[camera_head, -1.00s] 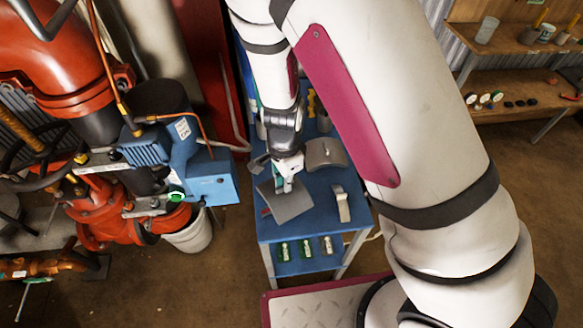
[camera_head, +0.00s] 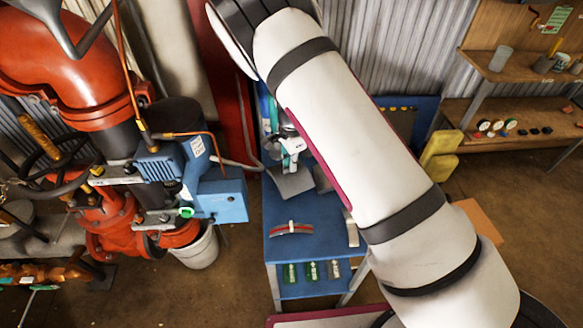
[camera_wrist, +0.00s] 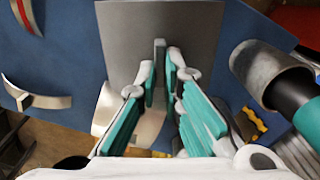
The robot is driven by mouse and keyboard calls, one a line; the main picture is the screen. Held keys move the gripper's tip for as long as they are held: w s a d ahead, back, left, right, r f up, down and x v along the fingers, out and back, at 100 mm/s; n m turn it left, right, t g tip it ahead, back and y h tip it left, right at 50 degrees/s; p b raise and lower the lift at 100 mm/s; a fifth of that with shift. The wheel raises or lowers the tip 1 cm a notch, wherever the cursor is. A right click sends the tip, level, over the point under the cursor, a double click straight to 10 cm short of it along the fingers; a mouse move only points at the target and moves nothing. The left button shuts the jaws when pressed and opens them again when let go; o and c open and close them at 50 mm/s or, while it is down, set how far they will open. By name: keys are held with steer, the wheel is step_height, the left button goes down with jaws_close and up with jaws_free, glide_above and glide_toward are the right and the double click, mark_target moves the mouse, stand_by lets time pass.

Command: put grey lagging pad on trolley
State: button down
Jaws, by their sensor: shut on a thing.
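The grey lagging pad (camera_head: 291,183) is a flat-looking grey sheet held above the blue table (camera_head: 300,248), towards its back. It also fills the upper middle of the wrist view (camera_wrist: 125,40). My gripper (camera_head: 290,146) is shut on it; in the wrist view the teal-lined fingers (camera_wrist: 160,70) close on a narrow grey part in front of the sheet. Whether the pad touches the table is unclear. The blue table has a lower shelf and may be the trolley; no other clear trolley shows.
A curved red-striped piece (camera_head: 291,229) and a pale bent piece (camera_head: 352,231) lie on the table. Another grey piece (camera_head: 322,179) is partly behind my arm. A grey cylinder (camera_wrist: 270,72) stands close right of the pad. Blue pump equipment (camera_head: 217,193) is at left.

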steer(key=shift+s+f, duration=0.1)
steer(key=shift+f, duration=0.95)
steer(key=c, duration=1.7)
jaws_free()
